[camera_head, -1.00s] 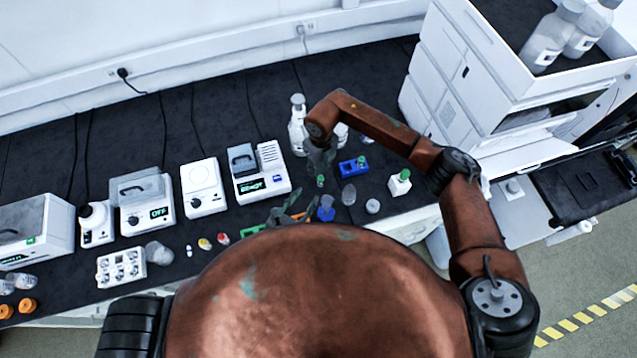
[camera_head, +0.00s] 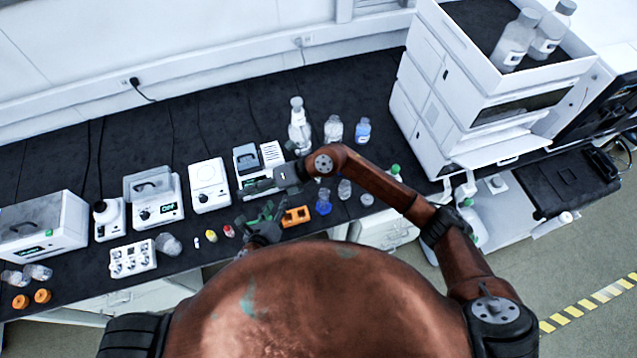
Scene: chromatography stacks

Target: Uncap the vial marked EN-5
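No label EN-5 is legible, so I cannot tell which vial it is. My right gripper (camera_head: 264,186) points left in front of the display instrument (camera_head: 248,160); its fingertips blur into the dark bench and I cannot see whether it holds a vial. My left gripper (camera_head: 262,216) is just below it, near the front edge, left of the orange rack (camera_head: 296,216); its fingers are dark and greenish, and any held object is not clear. A green cap (camera_head: 395,169) shows behind my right arm. The blue rack is hidden by that arm.
Glass bottles (camera_head: 299,126) stand at the back. A blue-capped bottle (camera_head: 323,202) and small clear containers (camera_head: 345,189) stand right of the orange rack. Several bench instruments (camera_head: 209,184) line the left. A white chromatography stack (camera_head: 465,110) blocks the right.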

